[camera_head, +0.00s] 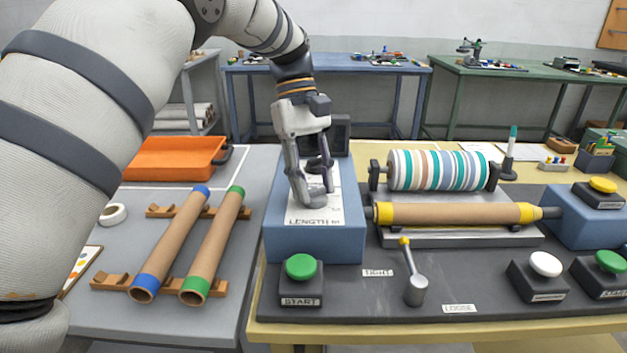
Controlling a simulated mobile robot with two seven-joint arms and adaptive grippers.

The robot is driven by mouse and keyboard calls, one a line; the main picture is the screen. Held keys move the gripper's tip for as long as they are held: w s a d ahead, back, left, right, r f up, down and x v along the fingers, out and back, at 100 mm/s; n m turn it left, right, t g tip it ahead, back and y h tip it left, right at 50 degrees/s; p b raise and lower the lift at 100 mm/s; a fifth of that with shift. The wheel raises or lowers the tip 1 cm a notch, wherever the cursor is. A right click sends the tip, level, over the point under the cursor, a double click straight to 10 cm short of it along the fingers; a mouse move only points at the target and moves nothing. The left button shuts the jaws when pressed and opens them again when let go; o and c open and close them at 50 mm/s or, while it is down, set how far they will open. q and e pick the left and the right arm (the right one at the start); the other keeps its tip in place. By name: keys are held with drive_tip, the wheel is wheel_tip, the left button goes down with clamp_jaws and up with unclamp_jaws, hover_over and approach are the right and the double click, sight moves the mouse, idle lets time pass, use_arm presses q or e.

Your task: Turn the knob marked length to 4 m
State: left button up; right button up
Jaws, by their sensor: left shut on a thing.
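The blue control box (285,238) stands at the left end of the yellow bench, with a white plate (330,221) on its top marked LENGTH. My left gripper (316,196) comes down over this plate with its fingers pointing down. It is shut on the length knob, which is mostly hidden by the fingers. The pointer position and most of the scale marks cannot be read. My right gripper is not in view.
A green START button (300,267) stands before the box. A lever (415,285) lies between TIGHT and LOOSE labels. A brown roller (450,213) and a striped roll (438,170) lie to the right. Two cardboard tubes (170,245) and an orange tray (172,160) are left.

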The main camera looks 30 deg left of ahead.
use_arm(q)
drive_tip(key=o, duration=1.2)
drive_tip(key=shift+c, duration=0.2)
drive_tip(key=v, duration=0.7)
drive_tip(key=shift+r, duration=0.2)
drive_tip(key=shift+a, duration=0.1)
